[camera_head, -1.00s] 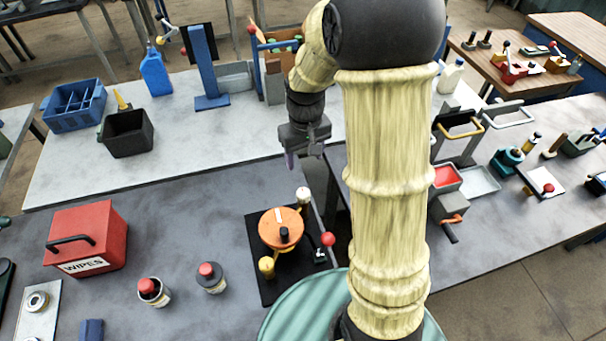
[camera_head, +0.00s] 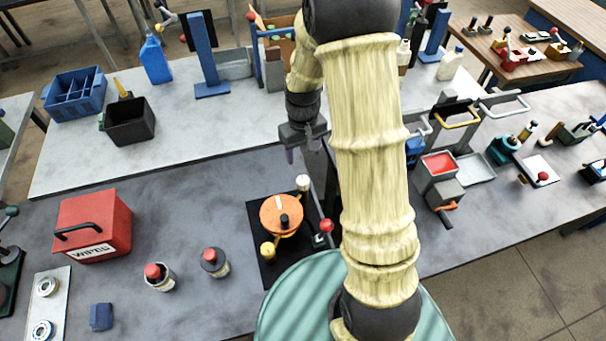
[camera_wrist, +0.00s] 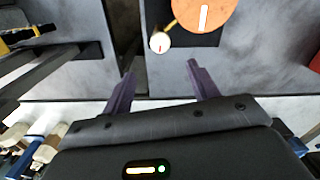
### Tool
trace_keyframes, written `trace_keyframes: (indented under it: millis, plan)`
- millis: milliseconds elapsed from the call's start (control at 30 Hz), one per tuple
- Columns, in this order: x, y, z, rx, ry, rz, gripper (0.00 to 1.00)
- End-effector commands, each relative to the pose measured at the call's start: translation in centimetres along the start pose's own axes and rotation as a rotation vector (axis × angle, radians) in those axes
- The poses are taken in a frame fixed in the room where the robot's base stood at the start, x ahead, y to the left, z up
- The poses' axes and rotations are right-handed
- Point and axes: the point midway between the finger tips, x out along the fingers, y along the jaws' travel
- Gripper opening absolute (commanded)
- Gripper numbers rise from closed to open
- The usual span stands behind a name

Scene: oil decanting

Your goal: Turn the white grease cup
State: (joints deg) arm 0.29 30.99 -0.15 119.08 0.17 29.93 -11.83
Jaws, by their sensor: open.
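The white grease cup (camera_head: 303,183) stands at the back right corner of a black base plate, beside an orange round disc (camera_head: 281,215) with a white mark and a dark knob. In the wrist view the white grease cup (camera_wrist: 160,41) shows from above with a thin red mark, ahead of the fingers and a little left of centre between them. My gripper (camera_head: 301,152) is open and empty above and behind the cup, apart from it. In the wrist view its two purple fingers (camera_wrist: 162,80) are spread with nothing between them.
A red-ball lever (camera_head: 326,226) and a yellow knob (camera_head: 267,250) sit on the same black plate (camera_head: 258,225). Two red-capped bottles (camera_head: 214,262) and a red wipes box (camera_head: 93,225) stand to the left. Grey tabletop (camera_head: 185,200) is clear between them.

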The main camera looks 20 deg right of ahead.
Motion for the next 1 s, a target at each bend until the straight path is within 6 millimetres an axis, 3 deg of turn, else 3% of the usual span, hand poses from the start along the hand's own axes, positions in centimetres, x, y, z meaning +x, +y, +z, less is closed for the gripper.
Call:
trace_keyframes:
  millis: [700,1000]
  plan:
    - [9.4,0.0,0.1,0.0,-0.004,-0.001,0.59]
    - [11.9,0.0,0.1,0.0,-0.002,0.0,0.59]
